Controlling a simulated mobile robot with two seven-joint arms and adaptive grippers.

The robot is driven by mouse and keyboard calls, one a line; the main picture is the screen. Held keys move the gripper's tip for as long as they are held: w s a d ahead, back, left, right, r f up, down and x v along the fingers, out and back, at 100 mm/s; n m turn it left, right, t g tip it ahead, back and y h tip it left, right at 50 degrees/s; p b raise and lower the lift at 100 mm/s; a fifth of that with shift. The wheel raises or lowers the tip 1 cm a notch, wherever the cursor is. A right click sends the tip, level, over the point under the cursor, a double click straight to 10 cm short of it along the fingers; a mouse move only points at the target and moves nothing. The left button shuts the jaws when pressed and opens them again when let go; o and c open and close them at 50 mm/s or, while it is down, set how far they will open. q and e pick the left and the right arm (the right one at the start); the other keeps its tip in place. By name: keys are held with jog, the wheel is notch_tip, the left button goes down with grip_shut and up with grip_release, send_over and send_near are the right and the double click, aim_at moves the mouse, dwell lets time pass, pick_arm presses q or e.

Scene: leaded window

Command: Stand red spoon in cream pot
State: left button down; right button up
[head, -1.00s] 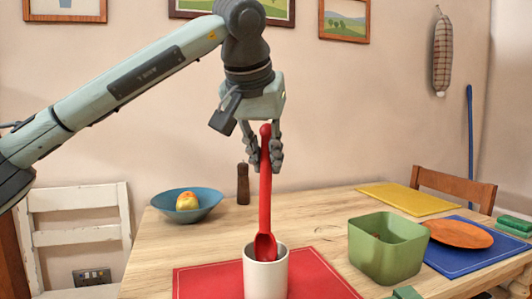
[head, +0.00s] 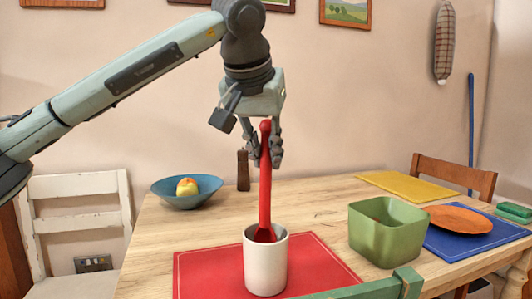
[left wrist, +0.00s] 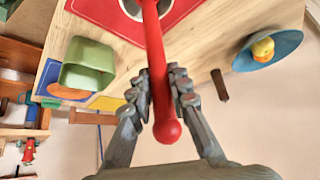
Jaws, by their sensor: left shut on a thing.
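The red spoon (head: 265,195) stands upright, bowl down, with its lower end inside the mouth of the cream pot (head: 265,268). The pot's rim hides part of the spoon's bowl. My left gripper (head: 265,158) is shut on the upper handle, below its round red end. In the left wrist view the spoon (left wrist: 156,55) runs between the fingers (left wrist: 160,85) toward the pot (left wrist: 128,9) at the top edge. The pot stands upright on a red mat (head: 205,272). My right gripper is not in view.
A green box (head: 387,245) stands right of the pot. An orange plate (head: 460,219) lies on a blue mat (head: 470,243). A blue bowl (head: 170,199) holding fruit stands back left beside a dark brown mill (head: 243,172). A green chair back (head: 380,289) shows at the front.

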pick_arm(q)
jog(key=c, duration=1.3)
grip_release()
jog(key=shift+c, duration=0.2)
jog(key=shift+r, duration=0.1)
jog(key=v, duration=1.2)
